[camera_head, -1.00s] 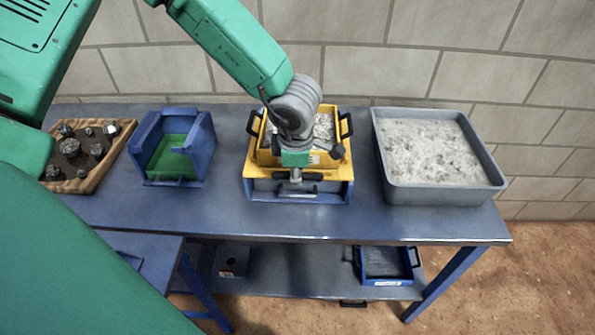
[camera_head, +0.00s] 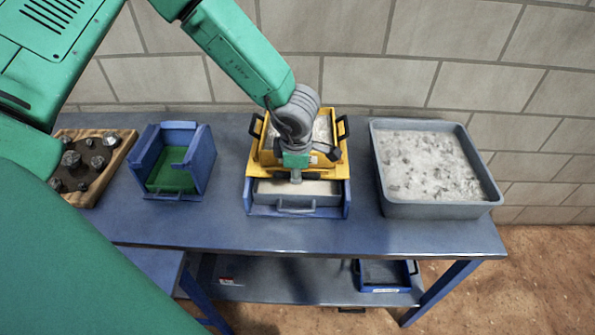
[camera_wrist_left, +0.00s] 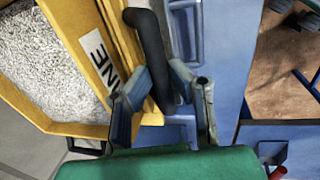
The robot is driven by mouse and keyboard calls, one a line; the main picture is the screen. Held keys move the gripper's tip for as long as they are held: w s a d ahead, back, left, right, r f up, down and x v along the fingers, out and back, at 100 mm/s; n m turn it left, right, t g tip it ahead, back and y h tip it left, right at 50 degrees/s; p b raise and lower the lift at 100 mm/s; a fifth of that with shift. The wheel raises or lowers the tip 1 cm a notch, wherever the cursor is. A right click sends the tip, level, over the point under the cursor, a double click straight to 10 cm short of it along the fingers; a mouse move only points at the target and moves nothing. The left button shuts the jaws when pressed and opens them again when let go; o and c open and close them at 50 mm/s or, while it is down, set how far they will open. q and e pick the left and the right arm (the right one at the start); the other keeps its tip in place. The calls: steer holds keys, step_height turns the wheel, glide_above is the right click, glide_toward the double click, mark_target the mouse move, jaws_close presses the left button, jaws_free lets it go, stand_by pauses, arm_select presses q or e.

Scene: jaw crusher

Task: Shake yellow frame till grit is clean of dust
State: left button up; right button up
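The yellow frame (camera_head: 320,170) holds pale grey grit (camera_head: 322,128) and sits over a blue stand (camera_head: 347,203) on the bench. A grey tray (camera_head: 270,204) in the stand shows a strip of pale material in front of the frame. My left gripper (camera_head: 296,178) is at the front middle of the frame. In the left wrist view, my left gripper (camera_wrist_left: 165,95) has its fingers on both sides of a black handle (camera_wrist_left: 148,35) beside the frame's labelled wall (camera_wrist_left: 85,45). The handle appears gripped. The grit's dust level cannot be told. My right gripper is out of view.
A large grey bin (camera_head: 432,208) of pale grit stands at right. A blue open box (camera_head: 200,160) with a green base and a wooden tray (camera_head: 122,150) of dark rocks stand at left. A lower shelf (camera_head: 300,285) carries a blue tray (camera_head: 388,288).

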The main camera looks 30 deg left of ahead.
arm_select(q)
steer(key=shift+o, duration=1.3)
steer(key=shift+d+r, duration=0.15)
steer(key=shift+r, duration=0.05)
step_height(320, 180, up, 12)
steer(key=s+d, duration=0.1)
steer(key=s, duration=0.1)
steer(key=shift+f, duration=0.2)
